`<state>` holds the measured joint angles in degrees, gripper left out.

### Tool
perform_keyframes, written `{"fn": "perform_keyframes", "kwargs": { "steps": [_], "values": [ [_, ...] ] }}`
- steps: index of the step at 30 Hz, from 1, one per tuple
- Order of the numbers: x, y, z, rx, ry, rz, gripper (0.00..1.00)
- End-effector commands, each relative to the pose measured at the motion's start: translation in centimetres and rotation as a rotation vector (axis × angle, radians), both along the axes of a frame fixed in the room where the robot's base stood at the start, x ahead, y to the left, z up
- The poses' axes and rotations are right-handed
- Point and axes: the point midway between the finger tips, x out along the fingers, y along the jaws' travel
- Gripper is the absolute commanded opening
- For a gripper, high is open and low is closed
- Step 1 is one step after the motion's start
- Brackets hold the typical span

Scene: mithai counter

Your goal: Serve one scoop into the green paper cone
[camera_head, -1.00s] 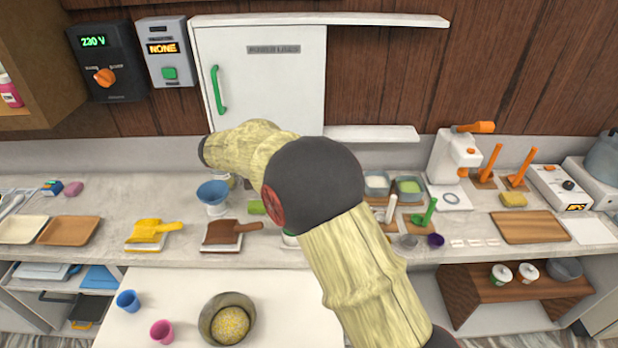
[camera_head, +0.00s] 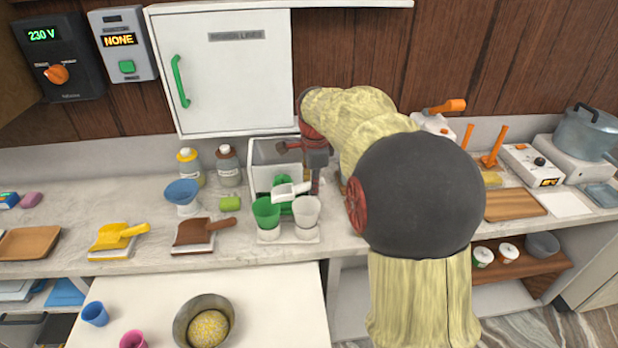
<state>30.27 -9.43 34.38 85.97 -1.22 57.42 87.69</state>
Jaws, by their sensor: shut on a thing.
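A green paper cone (camera_head: 266,213) stands upright in a white holder (camera_head: 290,236) on the counter. A white cone (camera_head: 306,212) stands to its right in the same holder. My gripper (camera_head: 312,178) is behind and above the cones. It appears shut on a white scoop (camera_head: 289,191), whose head is over the gap between the cones. Another green thing (camera_head: 283,181) shows behind the scoop, partly hidden. My arm hides the counter to the right, and the scoop's contents cannot be made out.
An open pale bin (camera_head: 262,156) stands behind the cones. A pot of yellow grains (camera_head: 204,322) and two cups sit on the white front table.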

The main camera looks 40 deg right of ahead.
Motion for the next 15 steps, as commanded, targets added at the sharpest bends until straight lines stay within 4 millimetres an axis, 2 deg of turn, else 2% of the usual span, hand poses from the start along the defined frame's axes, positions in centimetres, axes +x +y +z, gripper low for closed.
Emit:
{"fn": "perform_keyframes", "kwargs": {
  "steps": [9, 15],
  "values": [
    [0.0, 0.0, -0.2, 0.026, -0.018, 0.000, 0.00],
    [0.0, 0.0, 1.5, 0.025, -0.018, 0.000, 0.00]
  ]
}}
